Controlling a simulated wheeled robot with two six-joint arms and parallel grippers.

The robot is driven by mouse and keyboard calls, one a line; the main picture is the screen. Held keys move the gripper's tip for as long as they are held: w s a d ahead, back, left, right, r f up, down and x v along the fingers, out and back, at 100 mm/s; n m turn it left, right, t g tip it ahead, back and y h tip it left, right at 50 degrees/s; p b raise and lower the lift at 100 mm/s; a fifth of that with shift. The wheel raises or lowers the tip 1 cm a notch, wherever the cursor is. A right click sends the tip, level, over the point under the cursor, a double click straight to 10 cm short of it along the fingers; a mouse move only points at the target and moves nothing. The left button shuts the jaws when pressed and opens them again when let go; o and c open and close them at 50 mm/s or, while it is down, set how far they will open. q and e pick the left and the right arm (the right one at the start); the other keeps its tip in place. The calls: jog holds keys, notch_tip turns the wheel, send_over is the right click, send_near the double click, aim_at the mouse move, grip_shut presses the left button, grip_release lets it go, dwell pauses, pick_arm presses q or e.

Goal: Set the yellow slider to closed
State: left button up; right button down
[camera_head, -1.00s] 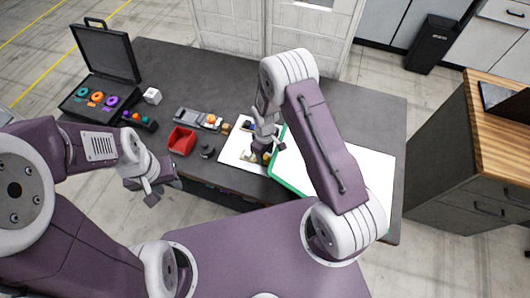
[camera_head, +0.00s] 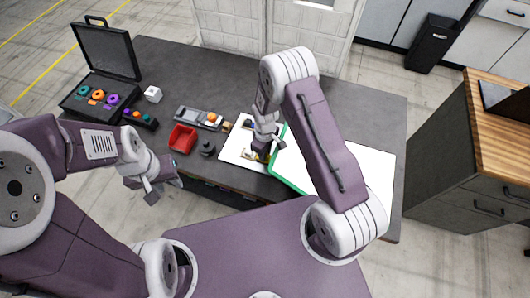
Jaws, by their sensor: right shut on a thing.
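A white board (camera_head: 232,151) with small blue and yellowish fittings lies on the dark table. My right gripper (camera_head: 264,154) is down over this board, at a small yellow part at its right side. It is shut on that part, which looks like the yellow slider; the gripper covers most of it, so I cannot read its position. My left gripper (camera_head: 164,184) hangs in front of the table's front edge, away from the board; its jaw opening is too small to make out.
A green-edged white panel (camera_head: 367,178) lies right of the board, partly under my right arm. A red bin (camera_head: 182,139), a dark round part (camera_head: 207,149) and a grey fixture (camera_head: 190,116) stand to the left. An open black case (camera_head: 105,55) and white cube (camera_head: 153,94) are at back left.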

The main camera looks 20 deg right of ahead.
dwell(0.8)
jog(key=shift+w+a+f+b, duration=0.2)
jog(key=shift+w+a+b, duration=0.1)
jog(key=shift+a+b, duration=0.2)
jog(key=shift+w+a, duration=0.2)
jog(key=shift+a, duration=0.1)
jog(key=shift+r, duration=0.2)
jog(key=c, duration=1.5)
grip_release()
jog(key=shift+c, duration=0.2)
jog(key=o, duration=0.4)
jog(key=shift+c, duration=0.2)
jog(key=shift+w+a, duration=0.1)
jog(key=shift+a, duration=0.05)
